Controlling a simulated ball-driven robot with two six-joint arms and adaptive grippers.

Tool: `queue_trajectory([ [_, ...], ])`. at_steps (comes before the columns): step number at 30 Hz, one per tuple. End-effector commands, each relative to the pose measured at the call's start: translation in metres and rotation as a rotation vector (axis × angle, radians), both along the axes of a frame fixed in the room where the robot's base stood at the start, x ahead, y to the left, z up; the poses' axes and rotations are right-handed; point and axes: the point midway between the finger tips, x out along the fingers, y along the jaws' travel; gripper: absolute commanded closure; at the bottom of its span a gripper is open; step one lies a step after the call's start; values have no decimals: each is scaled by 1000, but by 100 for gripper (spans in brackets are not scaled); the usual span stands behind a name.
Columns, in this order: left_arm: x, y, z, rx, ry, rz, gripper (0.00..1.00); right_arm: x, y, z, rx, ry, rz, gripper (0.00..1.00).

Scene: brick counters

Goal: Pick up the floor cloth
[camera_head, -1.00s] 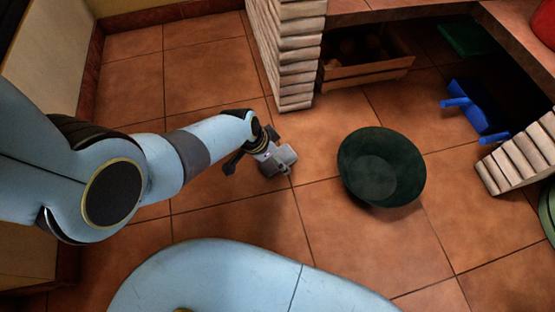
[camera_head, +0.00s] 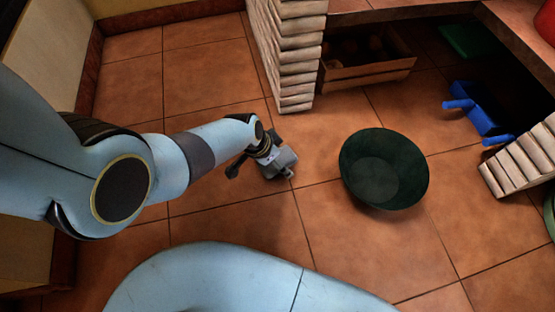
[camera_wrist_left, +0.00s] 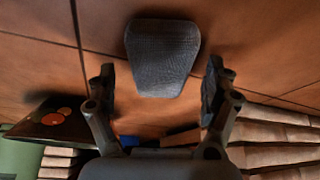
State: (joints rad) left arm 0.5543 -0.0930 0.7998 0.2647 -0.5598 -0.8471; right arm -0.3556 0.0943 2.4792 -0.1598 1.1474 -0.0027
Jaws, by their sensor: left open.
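In the left wrist view a dark grey, woven-looking pad, apparently the floor cloth (camera_wrist_left: 162,55), shows against the tiles between my two fingers. My left gripper (camera_wrist_left: 158,90) is open, and I see a gap on both sides of the pad. I cannot tell how far the fingertips are from it. In the head view my left gripper (camera_head: 289,174) hangs low over the tiles, left of the dark green basin. There I cannot make out the cloth apart from the gripper and arm. My right gripper is not in view.
The dark green basin (camera_head: 384,169) stands on the floor right of the gripper. A brick pillar (camera_head: 295,55) and a wooden crate (camera_head: 366,70) are behind it. A blue dustpan (camera_head: 478,108) lies at the right. Tiles around the gripper are clear.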

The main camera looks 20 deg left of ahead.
Motion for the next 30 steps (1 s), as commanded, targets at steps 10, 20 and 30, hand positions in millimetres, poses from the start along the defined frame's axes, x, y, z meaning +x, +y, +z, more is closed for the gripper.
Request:
queue_trajectory([
  [10, 0, 0, -3, 1, -1, 0, 15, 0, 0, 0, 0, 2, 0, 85],
  [20, 0, 0, -3, 0, 0, 0, 43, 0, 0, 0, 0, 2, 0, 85],
  [30, 0, 0, -3, 0, 0, 0, 74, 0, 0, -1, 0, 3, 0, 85],
])
